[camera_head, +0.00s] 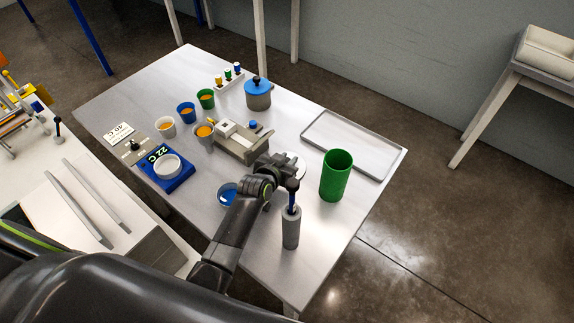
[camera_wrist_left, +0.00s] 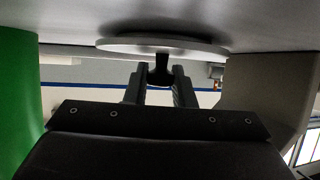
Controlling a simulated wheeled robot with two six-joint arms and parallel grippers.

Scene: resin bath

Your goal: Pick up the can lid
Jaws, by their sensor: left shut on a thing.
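The can lid is a pale flat disc with a dark knob. In the head view its rim (camera_head: 299,165) shows beside my left gripper (camera_head: 284,172), which covers the rest. In the left wrist view the lid (camera_wrist_left: 165,46) lies flat against or very close to the table surface at the top; I cannot tell if it touches. My left gripper (camera_wrist_left: 160,82) is shut on the lid's knob (camera_wrist_left: 160,69). My right gripper is not in view.
A green can (camera_head: 336,176) stands right of my left gripper. A grey cylinder (camera_head: 291,228) holding a dark-handled tool stands in front. A grey block device (camera_head: 240,143) is behind left. A shallow tray (camera_head: 391,161) lies at the right. A blue bowl (camera_head: 227,194) is left.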

